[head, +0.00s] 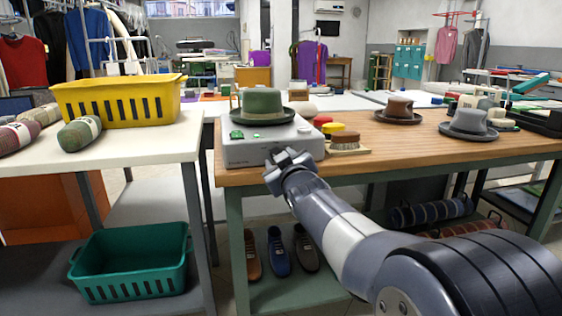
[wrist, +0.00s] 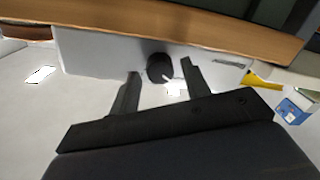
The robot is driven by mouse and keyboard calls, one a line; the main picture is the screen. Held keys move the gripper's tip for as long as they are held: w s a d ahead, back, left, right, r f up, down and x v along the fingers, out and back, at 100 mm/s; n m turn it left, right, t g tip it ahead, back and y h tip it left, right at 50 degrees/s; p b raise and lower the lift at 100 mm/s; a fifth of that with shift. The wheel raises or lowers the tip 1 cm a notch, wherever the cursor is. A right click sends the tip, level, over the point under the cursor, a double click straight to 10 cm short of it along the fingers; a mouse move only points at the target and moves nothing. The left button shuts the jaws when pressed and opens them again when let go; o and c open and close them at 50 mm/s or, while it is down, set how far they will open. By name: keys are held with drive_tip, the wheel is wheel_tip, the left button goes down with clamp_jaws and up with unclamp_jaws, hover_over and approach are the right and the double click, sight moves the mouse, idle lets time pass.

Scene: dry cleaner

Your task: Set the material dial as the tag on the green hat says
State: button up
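The green hat (head: 262,104) with a darker band sits on top of a light grey machine (head: 240,153) at the left end of the wooden bench. I cannot make out a readable tag on the hat. My gripper (head: 288,158) is at the machine's front face. In the wrist view, a dark round dial (wrist: 160,68) on the machine's pale front shows between the two fingertips of my gripper (wrist: 160,67). The fingers are apart, with a gap on each side of the dial. The dial's marks are not legible. In the head view my gripper hides the dial.
A brown hat (head: 398,108), a grey hat (head: 469,123) and a brush (head: 345,142) are on the wooden bench (head: 420,138). A yellow basket (head: 120,101) stands on the white table at left. A green basket (head: 130,266) is low at left. Shoes (head: 279,252) are on the shelf below.

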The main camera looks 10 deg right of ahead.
drive_tip(key=shift+o, duration=0.4)
drive_tip(key=shift+s, duration=0.1)
drive_tip(key=s+p, duration=0.2)
drive_tip(key=s, duration=0.8)
drive_tip(key=shift+s+d+r+p, duration=0.15)
drive_tip(key=shift+s+d+p, duration=0.05)
drive_tip(key=shift+s+p, duration=0.15)
drive_tip(key=shift+w, duration=0.1)
drive_tip(key=w+b, duration=0.2)
drive_tip(key=w, duration=0.8)
drive_tip(key=shift+w+a+b, duration=0.2)
drive_tip(key=shift+w+b, duration=0.1)
drive_tip(key=shift+w, duration=0.05)
